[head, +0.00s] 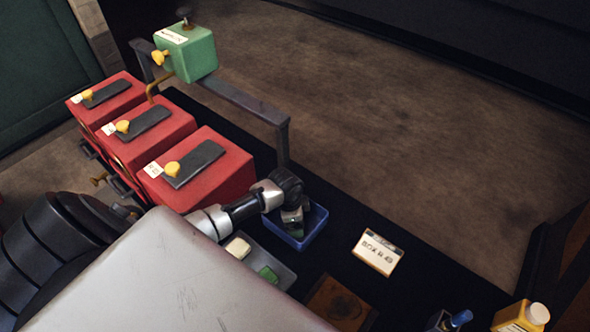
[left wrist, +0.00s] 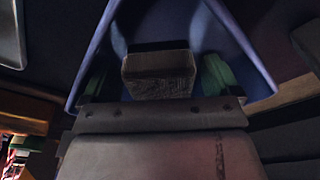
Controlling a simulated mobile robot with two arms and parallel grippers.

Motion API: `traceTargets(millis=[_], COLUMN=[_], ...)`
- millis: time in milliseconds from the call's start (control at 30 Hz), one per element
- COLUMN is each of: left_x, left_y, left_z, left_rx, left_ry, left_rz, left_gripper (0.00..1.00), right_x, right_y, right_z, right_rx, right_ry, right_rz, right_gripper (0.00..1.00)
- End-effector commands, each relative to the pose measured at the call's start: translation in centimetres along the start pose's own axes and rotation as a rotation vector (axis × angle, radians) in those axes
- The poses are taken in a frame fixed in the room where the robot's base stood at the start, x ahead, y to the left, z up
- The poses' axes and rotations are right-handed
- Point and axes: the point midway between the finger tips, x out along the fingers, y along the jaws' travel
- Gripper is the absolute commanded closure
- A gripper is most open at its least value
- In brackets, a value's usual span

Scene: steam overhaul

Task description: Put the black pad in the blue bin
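The blue bin (head: 318,222) stands on the dark bench beside a grey tray. My left gripper (head: 296,226) reaches in from the left and points down into the bin. In the left wrist view the blue walls of the bin (left wrist: 240,45) surround the fingers. A dark block with a black top, which looks like the black pad (left wrist: 160,68), lies between the green-tipped fingers of my left gripper (left wrist: 158,78). Gaps show between block and fingers, so the gripper looks open. Whether the block rests on the bin floor is hard to tell. My right gripper is not in view.
The grey tray (head: 284,279) holds a cream block (head: 238,248) and a green block (head: 268,274). A box label card (head: 377,252) lies right of the bin. Red boxes (head: 205,180) stand at left, near a metal rail (head: 245,99). A yellow bottle (head: 518,318) stands front right.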

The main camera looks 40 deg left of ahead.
Motion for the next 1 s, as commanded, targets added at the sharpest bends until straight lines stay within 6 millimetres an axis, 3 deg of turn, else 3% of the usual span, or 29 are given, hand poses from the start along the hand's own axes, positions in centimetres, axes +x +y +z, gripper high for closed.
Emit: traceTargets(millis=[367,800,1000], left_x=[-1.1,-9.9,-11.9], left_y=[-0.1,0.0,0.0], left_z=[0.0,0.0,-0.1], left_rx=[0.001,0.002,0.000], left_ry=[0.000,0.000,0.001], left_rz=[-0.001,-0.001,0.000], left_gripper=[0.09,0.09,0.09], right_x=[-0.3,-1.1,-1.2], right_y=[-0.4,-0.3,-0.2], right_z=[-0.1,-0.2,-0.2], right_rx=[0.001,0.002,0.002], right_ry=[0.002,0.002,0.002], right_rz=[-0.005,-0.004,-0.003], right_gripper=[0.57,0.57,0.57])
